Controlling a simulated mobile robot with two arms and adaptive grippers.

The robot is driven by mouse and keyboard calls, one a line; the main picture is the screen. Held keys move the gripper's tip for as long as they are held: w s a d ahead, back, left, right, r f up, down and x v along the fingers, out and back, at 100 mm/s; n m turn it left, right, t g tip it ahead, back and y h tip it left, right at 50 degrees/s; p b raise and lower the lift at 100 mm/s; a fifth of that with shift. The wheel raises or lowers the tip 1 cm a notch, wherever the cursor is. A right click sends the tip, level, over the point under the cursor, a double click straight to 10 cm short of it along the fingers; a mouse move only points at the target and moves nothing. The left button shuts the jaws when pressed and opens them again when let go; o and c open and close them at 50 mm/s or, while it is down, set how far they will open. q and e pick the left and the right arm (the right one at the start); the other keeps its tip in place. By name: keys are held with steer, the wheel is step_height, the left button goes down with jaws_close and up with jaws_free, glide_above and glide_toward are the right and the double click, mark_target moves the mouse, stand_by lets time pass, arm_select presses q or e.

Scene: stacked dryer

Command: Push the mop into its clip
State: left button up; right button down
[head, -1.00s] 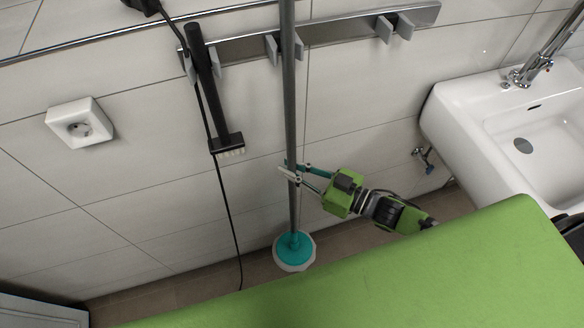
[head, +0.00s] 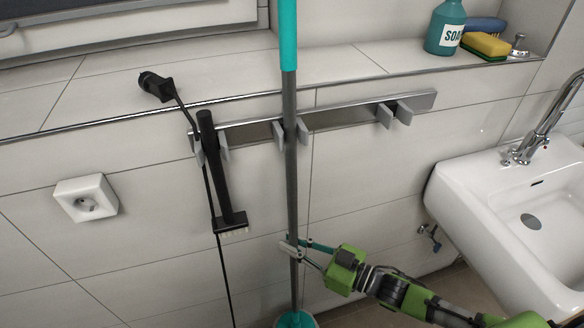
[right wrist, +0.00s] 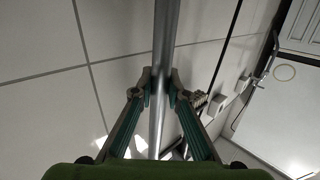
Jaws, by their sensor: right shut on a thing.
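The mop (head: 291,185) stands nearly upright by the wall, with a grey pole, a teal upper handle and a teal head at the bottom edge of the head view. Its pole passes in front of the middle clip (head: 280,132) on the wall rail; I cannot tell whether it is seated between the prongs. My right gripper (head: 291,248) is shut on the pole, well below the rail. In the right wrist view the pole (right wrist: 165,50) runs between the two fingers (right wrist: 158,85). My left gripper is not in view.
A black brush (head: 217,175) hangs in the rail's left clip. The right clip (head: 394,114) is empty. A white socket (head: 86,199) is at left. A sink (head: 500,215) is at right. A soap bottle (head: 445,28) and sponge (head: 486,44) stand on the ledge.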

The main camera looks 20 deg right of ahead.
steer(key=shift+w+r, duration=0.15)
steer(key=shift+r, duration=0.15)
steer(key=c, duration=1.9)
jaws_free()
steer(key=shift+f, duration=0.35)
steer(key=f+v, duration=0.1)
steer(key=v, duration=1.1)
steer(key=s+d+f+m+g+h, duration=0.1)
steer(key=s+d+f+h, duration=0.2)
steer(key=f, duration=0.6)
steer(key=d+f+m+g+h, duration=0.15)
steer(key=d+f+h, duration=0.3)
steer(key=f, duration=0.55)
steer(key=s+d+f+m+h, duration=0.2)
steer(key=d+f+h, duration=0.15)
steer(key=f, duration=0.55)
steer(key=s+a+f+m+g, duration=0.15)
steer(key=s+f+g, duration=0.35)
steer(key=s+f, duration=0.8)
steer(key=s+a+f+g, duration=0.2)
steer(key=s+a, duration=0.1)
steer(key=s, duration=0.4)
steer(key=s+a+f+g, duration=0.2)
steer(key=s+a+f, duration=0.1)
steer(key=s, duration=0.4)
steer(key=shift+a+h+p, duration=0.35)
steer(key=shift+a+h, duration=0.05)
steer(key=shift+a, duration=0.35)
